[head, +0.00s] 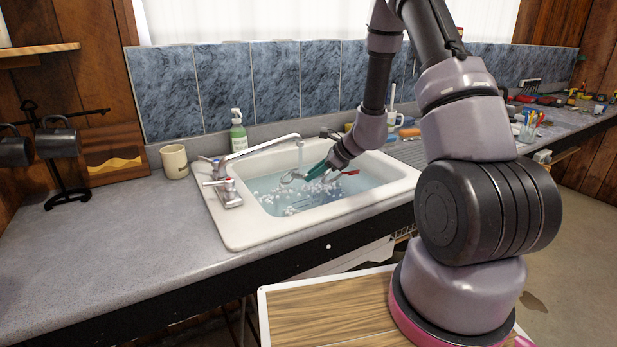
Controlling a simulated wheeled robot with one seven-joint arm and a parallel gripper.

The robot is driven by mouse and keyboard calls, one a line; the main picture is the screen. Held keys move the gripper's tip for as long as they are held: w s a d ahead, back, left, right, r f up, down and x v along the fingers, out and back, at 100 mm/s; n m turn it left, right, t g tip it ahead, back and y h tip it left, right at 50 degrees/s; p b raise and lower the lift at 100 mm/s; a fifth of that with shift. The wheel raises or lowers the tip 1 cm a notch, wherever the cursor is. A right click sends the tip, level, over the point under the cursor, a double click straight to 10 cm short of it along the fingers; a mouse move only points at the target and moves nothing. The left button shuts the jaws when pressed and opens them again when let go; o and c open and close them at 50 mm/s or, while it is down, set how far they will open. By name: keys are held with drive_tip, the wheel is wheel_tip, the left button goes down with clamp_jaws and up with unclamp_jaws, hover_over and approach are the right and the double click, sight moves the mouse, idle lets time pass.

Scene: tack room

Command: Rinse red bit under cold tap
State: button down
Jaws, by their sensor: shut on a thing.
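My gripper (318,171), with teal fingers, reaches down into the white sink (243,235), low over the water and close to the spout. It is shut on the red bit, which is small here and partly hidden by the gripper; a red part (350,172) shows to the right of the fingers. A grey ring-like piece (287,178) shows at their left; I cannot tell whether it belongs to the bit. The chrome tap (262,147) has its spout end just above and left of the gripper. Its handles (226,190) are on the sink's left rim.
Water with white foam clumps (290,205) lies in the basin. A green soap bottle (238,131) and a cream mug (174,161) stand behind and left. A black stand with dark mugs (57,150) is farther left. The left counter front is clear; tools crowd the right counter.

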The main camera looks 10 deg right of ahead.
idle(0.3)
drive_tip(key=s+d, duration=0.4)
drive_tip(key=d, duration=0.4)
drive_tip(key=shift+s+d, duration=0.25)
drive_tip(key=shift+d, duration=0.15)
